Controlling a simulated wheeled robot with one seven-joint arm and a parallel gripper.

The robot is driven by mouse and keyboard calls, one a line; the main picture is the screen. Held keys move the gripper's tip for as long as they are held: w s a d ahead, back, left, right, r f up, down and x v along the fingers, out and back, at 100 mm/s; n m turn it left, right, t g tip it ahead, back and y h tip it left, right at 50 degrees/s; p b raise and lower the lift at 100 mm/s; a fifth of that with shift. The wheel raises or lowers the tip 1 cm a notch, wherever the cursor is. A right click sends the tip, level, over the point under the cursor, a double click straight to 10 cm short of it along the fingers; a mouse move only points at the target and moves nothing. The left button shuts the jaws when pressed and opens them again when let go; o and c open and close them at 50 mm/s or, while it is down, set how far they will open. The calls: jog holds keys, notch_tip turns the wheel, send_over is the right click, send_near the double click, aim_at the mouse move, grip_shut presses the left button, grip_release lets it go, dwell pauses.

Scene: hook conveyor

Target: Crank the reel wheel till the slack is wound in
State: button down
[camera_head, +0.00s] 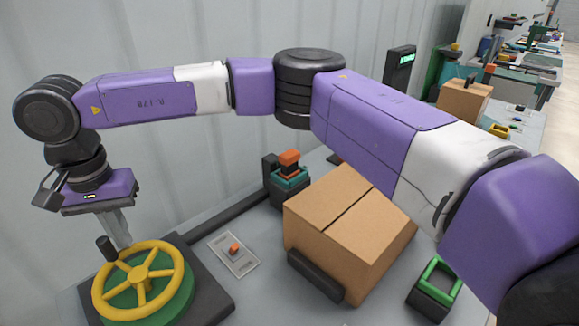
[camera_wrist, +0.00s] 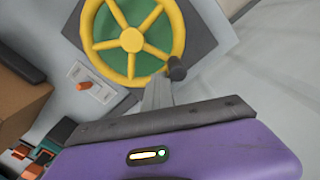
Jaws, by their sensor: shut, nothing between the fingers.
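The reel wheel (camera_head: 138,272) is a yellow spoked wheel over a green drum on a dark base plate, at the lower left of the head view. It also shows at the top of the wrist view (camera_wrist: 131,39). A dark crank knob (camera_head: 106,248) stands up from its rim, at the far left side in the head view. It shows in the wrist view too (camera_wrist: 177,68). My gripper (camera_head: 124,240) points down over the wheel, with its fingers shut and empty. The fingertips are close beside the knob; I cannot tell whether they touch it. No line or slack is visible.
A small panel with an orange switch (camera_head: 234,250) lies right of the wheel. A cardboard box (camera_head: 345,235) stands on the table, with an orange and teal device (camera_head: 289,180) behind it. A green-framed item (camera_head: 436,287) sits at the front right. A grey wall runs behind.

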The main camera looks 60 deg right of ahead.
aim_at(96, 283)
jog(key=shift+w+a, duration=0.35)
jog(key=shift+a, duration=0.2)
jog(key=shift+a, duration=1.8)
jog(key=shift+s+a, duration=0.5)
jog(key=shift+a, duration=0.3)
jog(key=shift+s+a, duration=0.5)
jog(key=shift+a, duration=0.25)
